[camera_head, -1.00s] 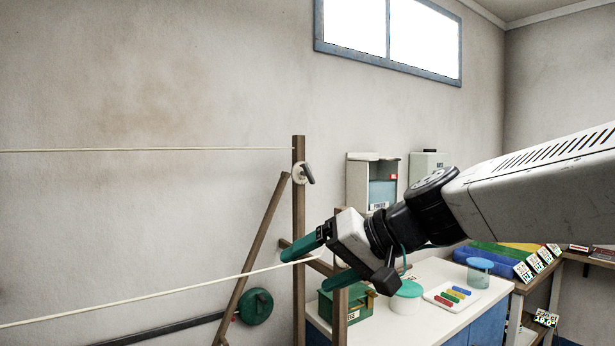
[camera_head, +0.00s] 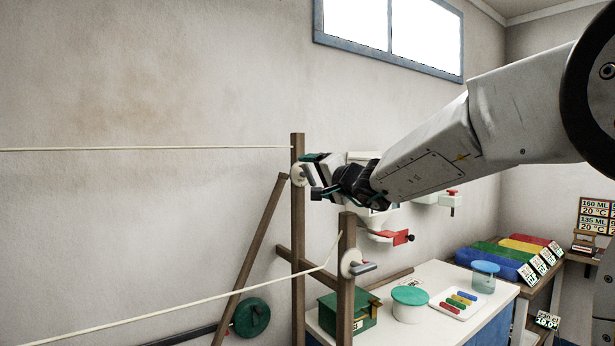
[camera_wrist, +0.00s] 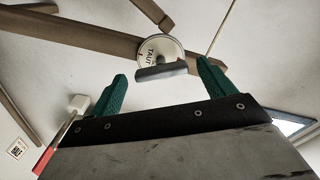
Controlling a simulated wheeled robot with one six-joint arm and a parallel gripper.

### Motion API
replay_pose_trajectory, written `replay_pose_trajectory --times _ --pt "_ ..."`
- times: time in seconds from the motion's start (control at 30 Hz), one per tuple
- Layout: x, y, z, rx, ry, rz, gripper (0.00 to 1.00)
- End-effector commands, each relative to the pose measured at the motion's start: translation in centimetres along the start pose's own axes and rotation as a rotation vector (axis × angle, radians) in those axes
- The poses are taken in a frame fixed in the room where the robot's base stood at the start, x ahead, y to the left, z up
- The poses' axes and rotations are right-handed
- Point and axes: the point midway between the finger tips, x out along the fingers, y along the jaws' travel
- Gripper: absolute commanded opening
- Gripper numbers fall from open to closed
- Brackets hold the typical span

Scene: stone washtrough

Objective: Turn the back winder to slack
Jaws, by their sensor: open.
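The back winder (camera_head: 297,176) is a pale round dial with a grey bar handle, mounted on the back wooden post (camera_head: 298,235). In the wrist view the dial (camera_wrist: 160,47) shows the word TAUT, and its grey handle (camera_wrist: 161,73) lies crosswise between my fingertips. My gripper (camera_head: 309,174) is at the back winder with its green fingers apart, one on each side of the handle. The wrist view also shows the open fingers (camera_wrist: 162,75); I cannot tell whether either touches the handle. The back line (camera_head: 150,149) runs nearly straight to the back post.
The front post (camera_head: 346,285) carries a second winder (camera_head: 354,264) close below my arm; its line (camera_head: 190,310) slopes left. A red-and-white fixture (camera_head: 392,237) is right of my gripper. The white table (camera_head: 410,335) holds a green box (camera_head: 364,312) and a lidded tub (camera_head: 409,306).

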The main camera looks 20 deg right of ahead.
Motion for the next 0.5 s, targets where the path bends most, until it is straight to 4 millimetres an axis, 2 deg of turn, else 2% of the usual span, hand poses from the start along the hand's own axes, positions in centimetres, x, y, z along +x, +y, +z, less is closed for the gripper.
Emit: replay_pose_trajectory --times 0.1,0.2,0.5 --pt "1.6 -0.1 0.1 0.0 -0.002 -0.002 0.82" --pt "2.3 -0.1 0.2 0.001 -0.003 -0.002 0.82" --pt "2.7 -0.2 0.3 0.0 -0.005 -0.003 0.82"
